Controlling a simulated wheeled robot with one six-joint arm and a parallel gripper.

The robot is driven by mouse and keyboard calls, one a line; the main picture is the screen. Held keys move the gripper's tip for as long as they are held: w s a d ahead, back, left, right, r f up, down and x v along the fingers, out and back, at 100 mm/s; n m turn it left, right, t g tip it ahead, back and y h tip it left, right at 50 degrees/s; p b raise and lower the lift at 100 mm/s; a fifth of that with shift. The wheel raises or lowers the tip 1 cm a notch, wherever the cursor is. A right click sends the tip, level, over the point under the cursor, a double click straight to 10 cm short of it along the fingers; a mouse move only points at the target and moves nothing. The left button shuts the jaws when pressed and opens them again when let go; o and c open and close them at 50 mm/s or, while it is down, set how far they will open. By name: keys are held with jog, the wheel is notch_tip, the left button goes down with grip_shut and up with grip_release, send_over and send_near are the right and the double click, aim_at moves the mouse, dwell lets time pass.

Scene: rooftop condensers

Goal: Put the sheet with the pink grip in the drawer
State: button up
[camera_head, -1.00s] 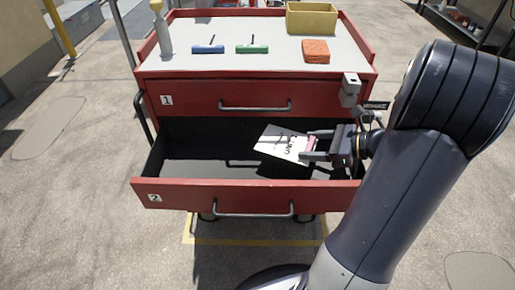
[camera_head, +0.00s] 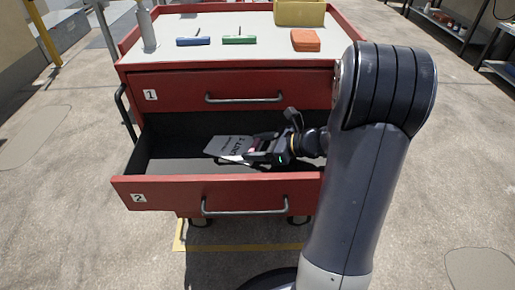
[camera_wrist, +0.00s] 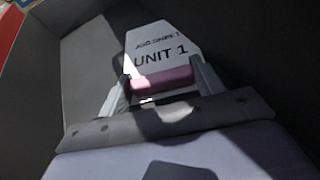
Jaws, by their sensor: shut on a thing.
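The sheet (camera_head: 228,146) is a pale card with dark lettering; in the wrist view the sheet (camera_wrist: 157,48) reads "UNIT 1" and has a pink grip (camera_wrist: 160,82) along its near edge. My gripper (camera_head: 258,152) is shut on the pink grip, with one finger on each side of it in the wrist view (camera_wrist: 162,84). The drawer (camera_head: 160,193), marked 2, is pulled open, with dark inner walls. The sheet and my fingers are inside the drawer's opening, near its middle. I cannot tell whether the sheet touches the drawer's floor.
The red cart's upper drawer (camera_head: 180,90), marked 1, is shut. On the cart top (camera_head: 220,25) are a grey bottle (camera_head: 147,28), a blue tool (camera_head: 194,41), a green tool (camera_head: 239,39), an orange block (camera_head: 305,40) and a yellow bin (camera_head: 299,12). The drawer's left side is empty.

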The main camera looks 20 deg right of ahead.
jog(key=shift+r, duration=0.1)
jog(key=o, duration=1)
jog(key=shift+d+r, duration=0.15)
jog(key=p+v, duration=0.4)
jog(key=v, duration=0.7)
jog(key=shift+s+d, duration=0.25)
jog(key=shift+s, duration=0.15)
